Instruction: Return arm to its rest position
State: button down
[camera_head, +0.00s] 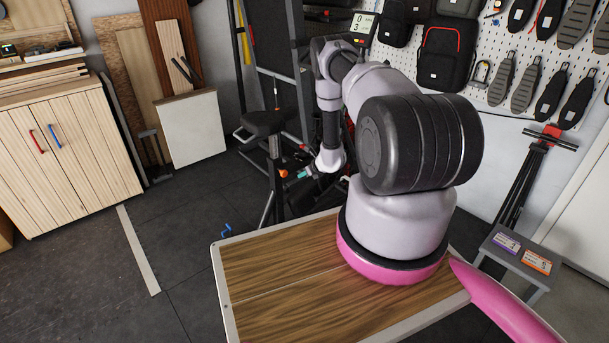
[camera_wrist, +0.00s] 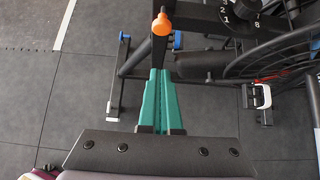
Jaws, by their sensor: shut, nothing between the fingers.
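My arm rises from its pink-ringed base on the wooden workbench (camera_head: 290,285) and reaches away over the bench's far edge. My gripper (camera_head: 302,174) hangs low beyond the bench, in front of the exercise bike (camera_head: 265,125). In the wrist view my gripper (camera_wrist: 160,72) shows two teal fingers pressed together with nothing between them. An orange knob (camera_wrist: 162,24) on a dark post shows just past the fingertips. I cannot tell whether they touch.
The bike's dark frame and wheel (camera_wrist: 280,50) are close to the gripper on the right in the wrist view. A wooden cabinet (camera_head: 65,150) stands at the left. A grey stool (camera_head: 523,258) with two small boxes stands at the right. The bench top is bare.

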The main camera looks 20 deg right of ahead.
jog(key=shift+v, duration=0.75)
jog(key=w+a+r+n+y, duration=0.1)
jog(key=a+r+n, duration=0.25)
jog(key=r, duration=0.75)
jog(key=w+a+r+n+y, duration=0.1)
jog(key=a+r+n+y, duration=0.2)
jog(key=r, duration=0.9)
jog(key=w+a+r+n, duration=0.1)
jog(key=a+r+n, duration=0.3)
jog(key=r, duration=0.7)
jog(key=s+a+r+n+g+y, duration=0.1)
jog(key=s+a+r+n, duration=0.15)
jog(key=r, duration=0.45)
jog(key=s+a+r+n+g, duration=0.1)
jog(key=s+a+r, duration=0.25)
jog(key=r, duration=0.25)
jog(key=s+a+r+n+g+h, duration=0.1)
jog(key=s+a+r+n, duration=0.2)
jog(key=s+r+n, duration=0.85)
jog(key=s+d+r+n+h, duration=0.1)
jog(key=s+d+r+h, duration=0.1)
jog(key=s, duration=1)
jog(key=s+d+r+n+t+h, duration=0.1)
jog(key=s+d+r+h, duration=0.1)
jog(key=s, duration=1.1)
notch_tip(320, 180, up, 2)
jog(key=shift+s+d+r+t+h, duration=0.1)
jog(key=shift+s+d+t+h, duration=0.1)
jog(key=shift+d+t+h, duration=0.25)
